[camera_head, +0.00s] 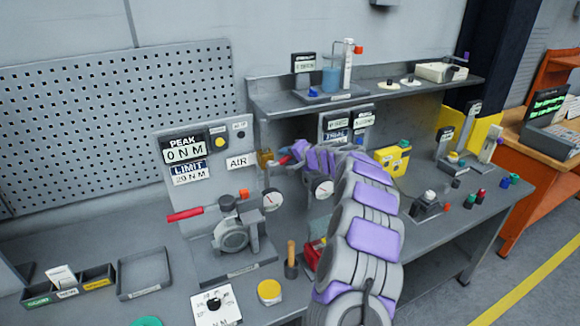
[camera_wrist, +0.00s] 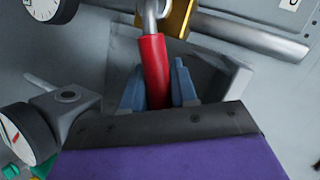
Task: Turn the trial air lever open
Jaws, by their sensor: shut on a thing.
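The air lever has a red handle (camera_wrist: 155,70) on a silver shank, joined to a brass valve body (camera_wrist: 178,18) on a grey pipe. In the wrist view the handle runs down the picture, between the two blue fingers of my gripper (camera_wrist: 157,88). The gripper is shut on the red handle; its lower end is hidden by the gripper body. In the head view the brass valve (camera_head: 265,158) sits right of the "AIR" label (camera_head: 240,162), and my gripper (camera_head: 288,157) reaches it from the right. My purple and grey arm hides part of the bench there.
A grey valve actuator (camera_head: 232,236) with another red handle (camera_head: 186,214) stands left of my arm. Gauges (camera_head: 272,200) are close below the gripper. A shelf (camera_head: 365,93) overhangs behind the arm. A wooden-handled tool (camera_head: 291,258) and yellow-topped can (camera_head: 270,291) stand in front.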

